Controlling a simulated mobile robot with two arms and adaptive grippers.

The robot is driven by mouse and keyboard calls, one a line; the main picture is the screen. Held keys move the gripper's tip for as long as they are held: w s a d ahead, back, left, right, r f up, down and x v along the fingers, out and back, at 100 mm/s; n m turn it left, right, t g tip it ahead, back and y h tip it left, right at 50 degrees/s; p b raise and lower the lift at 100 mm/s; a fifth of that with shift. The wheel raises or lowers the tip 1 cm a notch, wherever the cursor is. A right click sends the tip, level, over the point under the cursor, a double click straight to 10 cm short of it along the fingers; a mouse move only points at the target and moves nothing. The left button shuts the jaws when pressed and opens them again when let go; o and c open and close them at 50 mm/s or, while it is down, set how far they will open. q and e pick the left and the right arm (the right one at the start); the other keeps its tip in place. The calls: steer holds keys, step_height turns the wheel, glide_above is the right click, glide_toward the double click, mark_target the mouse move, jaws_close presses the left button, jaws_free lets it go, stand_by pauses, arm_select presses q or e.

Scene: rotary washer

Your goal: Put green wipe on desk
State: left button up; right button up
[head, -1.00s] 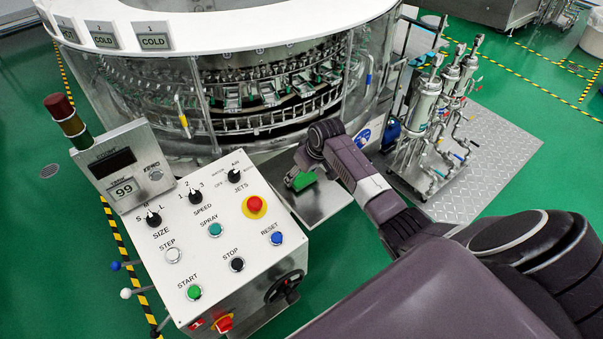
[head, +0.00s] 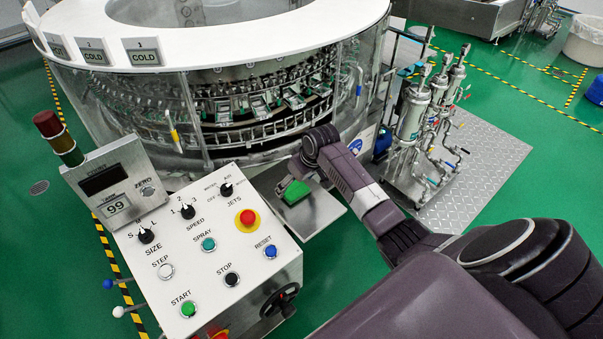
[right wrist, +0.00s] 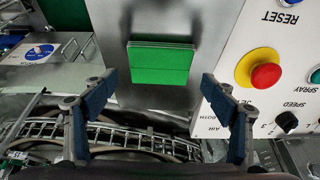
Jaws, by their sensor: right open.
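The green wipe (head: 296,192) is a small folded pad lying on the bare metal desk (head: 322,213) between the control box and the washer. In the right wrist view the wipe (right wrist: 160,64) is ahead of the fingertips, roughly centred between them, against the grey metal surface (right wrist: 165,18). My right gripper (right wrist: 159,84) is open and empty, with blue-grey fingers apart on either side. In the head view my right gripper (head: 288,185) is close by the wipe and partly hidden by its own wrist. I cannot tell its exact height above the desk. My left gripper is out of view.
The round washer (head: 250,100) rises behind. Pipework (head: 425,110) stands on a metal plate at the right.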

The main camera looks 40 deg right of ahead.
steer(key=v, duration=1)
steer(key=shift+b, duration=0.35)
steer(key=shift+f, duration=0.15)
